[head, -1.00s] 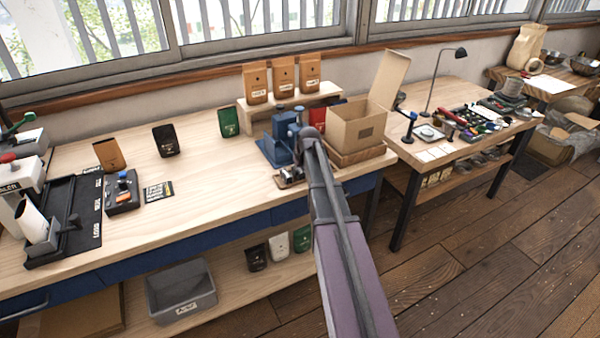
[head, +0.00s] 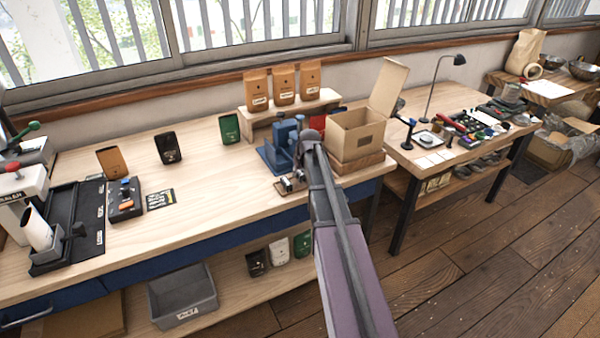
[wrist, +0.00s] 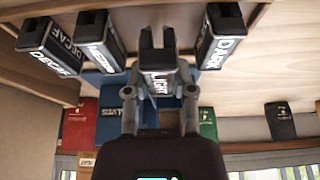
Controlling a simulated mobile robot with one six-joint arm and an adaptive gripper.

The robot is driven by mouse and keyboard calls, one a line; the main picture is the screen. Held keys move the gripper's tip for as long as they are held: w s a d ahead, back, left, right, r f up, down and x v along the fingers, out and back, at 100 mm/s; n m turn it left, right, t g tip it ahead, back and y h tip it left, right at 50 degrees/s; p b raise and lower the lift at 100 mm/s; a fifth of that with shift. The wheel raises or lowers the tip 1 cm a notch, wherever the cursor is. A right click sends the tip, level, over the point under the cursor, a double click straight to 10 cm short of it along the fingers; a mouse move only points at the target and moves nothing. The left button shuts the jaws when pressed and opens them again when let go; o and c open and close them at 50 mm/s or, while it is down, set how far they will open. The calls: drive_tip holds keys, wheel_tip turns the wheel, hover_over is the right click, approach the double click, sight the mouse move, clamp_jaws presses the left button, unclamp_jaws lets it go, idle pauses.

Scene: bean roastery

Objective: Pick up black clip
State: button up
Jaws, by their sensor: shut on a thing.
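A black clip with a white LIGHT label (wrist: 158,78) is between the fingers of my gripper (wrist: 158,96) in the wrist view, and the gripper is shut on it. It sits nearer the camera than the other black clips, one marked DECAF (wrist: 47,52), one with a partly readable label (wrist: 97,45) and one marked DARK (wrist: 222,40). I cannot tell whether the held clip is fully clear of the wooden surface. In the head view my gripper (head: 302,143) is above the small clip rack (head: 290,186), and my arm hides the held clip.
A blue device (head: 280,147) stands close behind the rack. An open cardboard box (head: 356,132) is just right of my gripper. A small shelf with brown bags (head: 284,84) is behind. The bench middle (head: 215,190) is clear.

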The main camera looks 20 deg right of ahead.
drive_tip(key=shift+r+p, duration=0.4)
drive_tip(key=shift+r, duration=0.35)
drive_tip(key=s+a, duration=0.3)
drive_tip(key=s, duration=0.4)
drive_tip(key=s+a, duration=0.3)
drive_tip(key=s, duration=0.5)
drive_tip(key=shift+r+p, duration=0.45)
